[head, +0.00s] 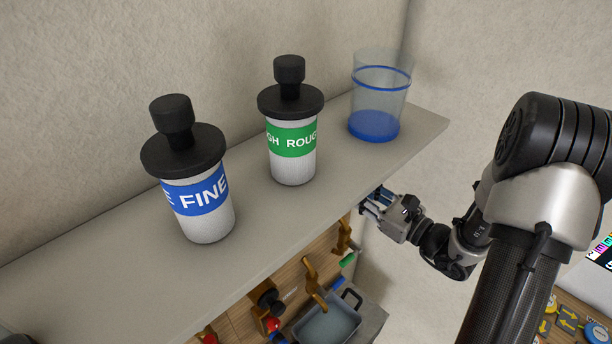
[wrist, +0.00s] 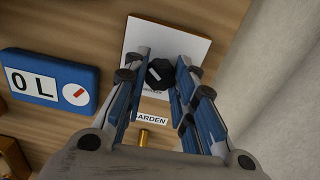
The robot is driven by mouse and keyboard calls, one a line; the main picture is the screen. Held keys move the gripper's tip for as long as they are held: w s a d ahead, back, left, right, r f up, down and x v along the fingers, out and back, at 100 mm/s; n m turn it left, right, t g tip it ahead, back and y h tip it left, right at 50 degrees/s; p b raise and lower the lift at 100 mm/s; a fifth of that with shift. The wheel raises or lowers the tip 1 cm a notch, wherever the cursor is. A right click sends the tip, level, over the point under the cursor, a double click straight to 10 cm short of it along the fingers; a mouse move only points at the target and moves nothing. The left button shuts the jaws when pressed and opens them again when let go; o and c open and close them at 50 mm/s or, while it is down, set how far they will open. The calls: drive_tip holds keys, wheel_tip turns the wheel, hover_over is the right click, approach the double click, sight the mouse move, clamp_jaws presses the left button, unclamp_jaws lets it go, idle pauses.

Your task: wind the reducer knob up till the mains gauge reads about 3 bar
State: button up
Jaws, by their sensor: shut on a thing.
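A black faceted knob (wrist: 160,73) with a white pointer line sits on a white square plate (wrist: 185,43) on the wooden board in the wrist view. My gripper (wrist: 160,85) is shut on this knob, one blue-padded finger on each side. The small print under the knob is partly hidden, so I cannot read whether it names the reducer. In the head view my gripper (head: 372,204) reaches in at the right end of the shelf, and the knob is hidden there. I cannot make out a mains gauge in either view.
A blue "0 L" meter (wrist: 50,80) is left of the knob; a brass fitting (wrist: 143,137) is below. The shelf (head: 90,265) above carries a FINE canister (head: 205,218), a ROUGH canister (head: 292,165) and a clear beaker (head: 375,125). A basin (head: 330,325) stands below brass taps.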

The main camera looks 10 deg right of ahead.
drive_tip(key=shift+m+p, duration=0.95)
drive_tip(key=shift+m, duration=0.15)
idle(0.5)
drive_tip(key=o, duration=0.7)
drive_tip(key=v, duration=0.6)
idle(0.4)
